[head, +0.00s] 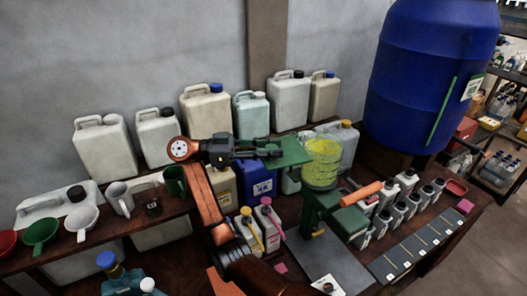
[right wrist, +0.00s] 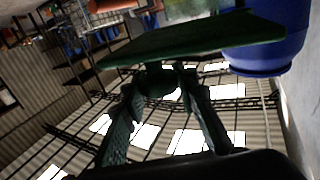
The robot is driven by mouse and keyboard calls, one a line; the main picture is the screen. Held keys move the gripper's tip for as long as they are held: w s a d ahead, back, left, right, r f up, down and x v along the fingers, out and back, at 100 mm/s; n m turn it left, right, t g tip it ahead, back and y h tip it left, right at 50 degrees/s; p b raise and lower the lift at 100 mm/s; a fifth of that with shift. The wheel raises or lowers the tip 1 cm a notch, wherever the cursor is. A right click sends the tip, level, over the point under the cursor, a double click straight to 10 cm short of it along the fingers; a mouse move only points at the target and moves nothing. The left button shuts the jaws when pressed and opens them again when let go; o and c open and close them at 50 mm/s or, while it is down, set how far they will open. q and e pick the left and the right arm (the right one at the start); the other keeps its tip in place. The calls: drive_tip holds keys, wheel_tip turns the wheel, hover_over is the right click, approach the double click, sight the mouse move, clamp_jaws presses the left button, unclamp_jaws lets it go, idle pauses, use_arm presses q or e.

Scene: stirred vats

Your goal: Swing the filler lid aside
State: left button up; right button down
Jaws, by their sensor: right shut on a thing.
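The filler lid, a flat dark green plate (head: 292,151), sits just left of the yellow-green see-through vessel (head: 321,165). Its right end meets the vessel's left edge in the head view, and most of the vessel's top shows uncovered. My right gripper (head: 262,153) is shut on the lid's left part. In the right wrist view the lid (right wrist: 195,38) lies across the tips of my right gripper (right wrist: 165,72). The vessel stands on a green filler stand (head: 312,212) with an orange handle (head: 361,193). My left gripper is not in view.
A large blue barrel (head: 425,80) stands at the back right. Several jerrycans (head: 205,110) line the wall behind my arm. Small grey bottles (head: 390,210) stand right of the filler. Jugs and funnels (head: 82,217) sit at the left. A dark mat (head: 410,248) lies front right.

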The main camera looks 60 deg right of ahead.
idle(0.4)
drive_tip(key=c, duration=1.5)
unclamp_jaws()
wheel_tip(320, 180, up, 10)
